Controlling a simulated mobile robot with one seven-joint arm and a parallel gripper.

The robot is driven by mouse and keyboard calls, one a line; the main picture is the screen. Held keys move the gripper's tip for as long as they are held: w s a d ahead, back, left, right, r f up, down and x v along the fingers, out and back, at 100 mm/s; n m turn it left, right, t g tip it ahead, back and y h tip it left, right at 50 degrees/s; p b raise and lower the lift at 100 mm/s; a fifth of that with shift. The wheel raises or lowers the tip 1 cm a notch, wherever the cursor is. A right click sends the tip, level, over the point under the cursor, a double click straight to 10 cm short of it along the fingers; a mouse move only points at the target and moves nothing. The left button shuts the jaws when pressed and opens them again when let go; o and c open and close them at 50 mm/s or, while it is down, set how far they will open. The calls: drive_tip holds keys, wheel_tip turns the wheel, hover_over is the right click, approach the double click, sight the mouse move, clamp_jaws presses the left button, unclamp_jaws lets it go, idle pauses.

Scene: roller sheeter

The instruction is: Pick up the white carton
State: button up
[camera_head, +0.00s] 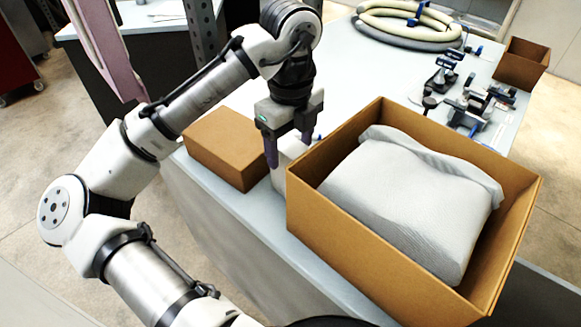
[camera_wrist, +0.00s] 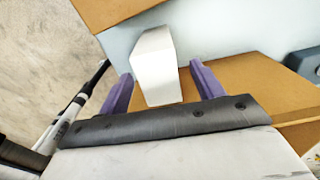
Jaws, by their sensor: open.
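The white carton (camera_head: 286,153) stands on the grey table between a closed brown box and a large open cardboard box. My gripper (camera_head: 289,150) points down over it, with one purple finger on each side in the head view. The fingers hide part of the carton. In the wrist view the carton (camera_wrist: 155,65) shows between the two spread fingers (camera_wrist: 161,72), with gaps visible on both sides. My gripper is open and does not grip it. I cannot tell exactly how far down the fingers reach along the carton.
The closed brown box (camera_head: 226,148) is close on the left. The open cardboard box (camera_head: 345,245), holding a grey-white wrapped bundle (camera_head: 415,195), is close on the right. A coiled hose (camera_head: 405,38), dark clamp-like tools (camera_head: 480,103) and a small brown box (camera_head: 522,62) lie farther back.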

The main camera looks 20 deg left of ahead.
drive_tip(key=shift+s+f+p, duration=0.1)
drive_tip(key=shift+f+p, duration=0.65)
drive_tip(key=shift+f, duration=1.95)
drive_tip(key=shift+c, duration=0.5)
drive_tip(key=c, duration=1.1)
drive_tip(key=shift+o, duration=0.2)
drive_tip(key=shift+r, duration=0.1)
wheel_tip(320, 180, up, 20)
drive_tip(key=shift+b, duration=0.4)
